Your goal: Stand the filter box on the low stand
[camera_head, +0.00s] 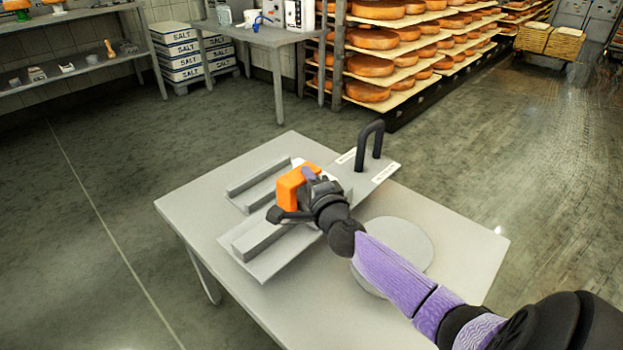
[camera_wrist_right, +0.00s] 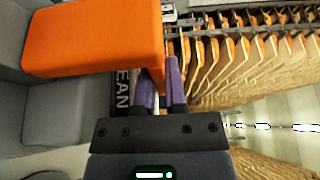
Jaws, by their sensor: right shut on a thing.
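An orange box (camera_head: 291,190), which I take for the filter box, is held above the grey table (camera_head: 450,225). My right gripper (camera_head: 308,178) is shut on it; in the right wrist view the purple fingers (camera_wrist_right: 162,85) close at the right end of the orange box (camera_wrist_right: 95,40). A grey rack with raised bars (camera_head: 262,262) lies under and beside the box. A low round grey disc (camera_head: 405,238) sits right of the gripper, partly behind my forearm. I cannot tell which of these is the low stand. My left gripper is not in view.
A black upright handle or hoop (camera_head: 371,140) rises from a grey plate with white labels (camera_head: 385,172) at the table's back. Shelves of cheese wheels (camera_head: 375,65), a side table (camera_head: 250,35) and stacked salt boxes (camera_head: 180,55) stand farther off. The table's right side is clear.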

